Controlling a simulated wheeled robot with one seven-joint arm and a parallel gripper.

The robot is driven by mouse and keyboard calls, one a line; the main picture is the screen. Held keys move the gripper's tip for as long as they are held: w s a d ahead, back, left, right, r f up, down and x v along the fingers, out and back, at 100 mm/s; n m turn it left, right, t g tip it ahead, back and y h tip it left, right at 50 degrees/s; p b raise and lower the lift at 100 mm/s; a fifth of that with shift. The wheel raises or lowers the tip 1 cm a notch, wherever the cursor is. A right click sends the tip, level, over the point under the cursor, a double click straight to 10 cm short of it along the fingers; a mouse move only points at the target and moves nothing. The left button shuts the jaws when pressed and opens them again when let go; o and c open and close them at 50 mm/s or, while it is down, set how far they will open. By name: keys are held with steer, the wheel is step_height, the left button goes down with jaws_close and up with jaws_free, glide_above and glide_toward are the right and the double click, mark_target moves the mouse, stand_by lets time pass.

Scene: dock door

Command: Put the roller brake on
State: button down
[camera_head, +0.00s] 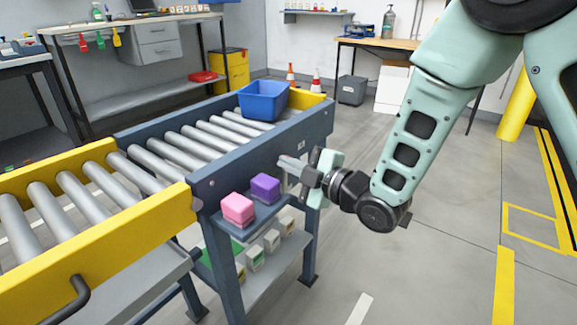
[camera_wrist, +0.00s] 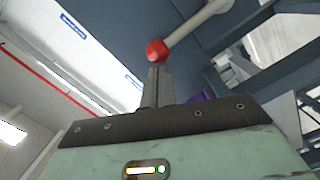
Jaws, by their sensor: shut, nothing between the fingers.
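A brake lever (camera_wrist: 196,28) with a light grey rod and a red ball knob (camera_wrist: 157,50) shows in the wrist view, against the dark blue conveyor frame. The rod slants up and right from the knob. My gripper (camera_wrist: 157,80) is shut and empty, with its fingertips just below the knob in that view; I cannot tell whether they touch it. In the head view my gripper (camera_head: 287,168) is beside the near side rail of the roller conveyor (camera_head: 262,153). The lever cannot be made out clearly there.
A blue bin (camera_head: 263,101) stands on the rollers at the far end. A pink block (camera_head: 238,209) and a purple block (camera_head: 265,188) sit on a side shelf below my gripper. A yellow-railed conveyor section (camera_head: 110,238) is at left. The floor at right is open.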

steer(key=shift+w+d, duration=0.15)
steer(key=w+d+m, duration=0.2)
steer(key=m, duration=0.1)
steer(key=shift+w+r+p, duration=0.15)
steer(key=shift+w+p, duration=0.05)
steer(key=shift+p, duration=0.15)
steer(key=w+m, duration=0.1)
steer(key=d+m, duration=0.1)
steer(key=m, duration=0.1)
steer(key=shift+w+d+f+g+p, duration=0.15)
steer(key=shift+w+f+g+p, duration=0.15)
steer(key=shift+w+p, duration=0.1)
steer(key=w+d+f+m, duration=0.1)
steer(key=w+m, duration=0.1)
steer(key=m, duration=0.1)
steer(key=shift+w+d+f+g, duration=0.1)
steer(key=shift+d+f+g, duration=0.2)
steer(key=shift+d+f, duration=0.1)
steer(key=shift+w+d+f, duration=0.25)
steer(key=shift+w+f, duration=0.15)
steer(key=shift+f, duration=0.05)
